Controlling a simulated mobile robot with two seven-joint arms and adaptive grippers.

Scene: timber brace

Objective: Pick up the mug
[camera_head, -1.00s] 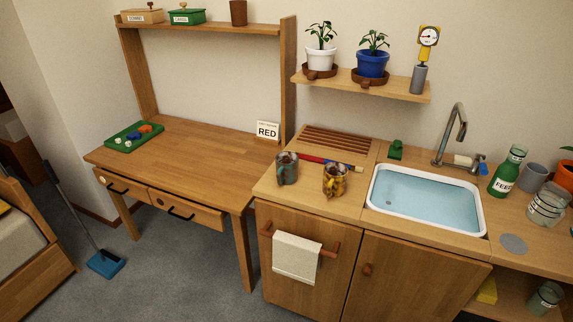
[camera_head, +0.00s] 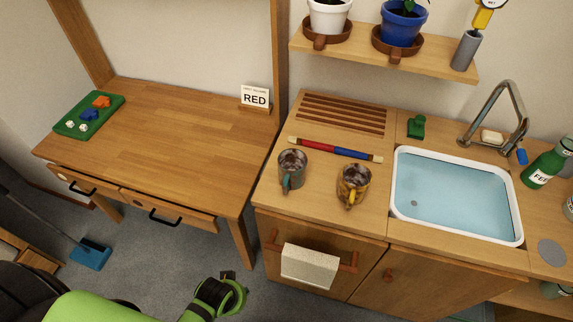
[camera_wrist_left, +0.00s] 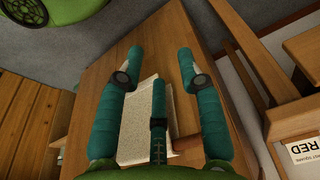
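A grey mug with a teal handle (camera_head: 292,168) stands upright on the wooden counter, left of a yellow-brown mug (camera_head: 352,184). Both have dark tops. My left gripper (camera_head: 234,292) is low in front of the counter, below and left of both mugs and apart from them. In the left wrist view its teal fingers (camera_wrist_left: 160,62) are spread open with nothing held between them. The mugs cannot be made out in that view. My right gripper is not in view.
A white towel (camera_head: 308,266) hangs on the cabinet front; it also shows behind the fingers (camera_wrist_left: 135,130). A red-blue rod (camera_head: 335,150) lies behind the mugs. The sink (camera_head: 455,195) is to their right.

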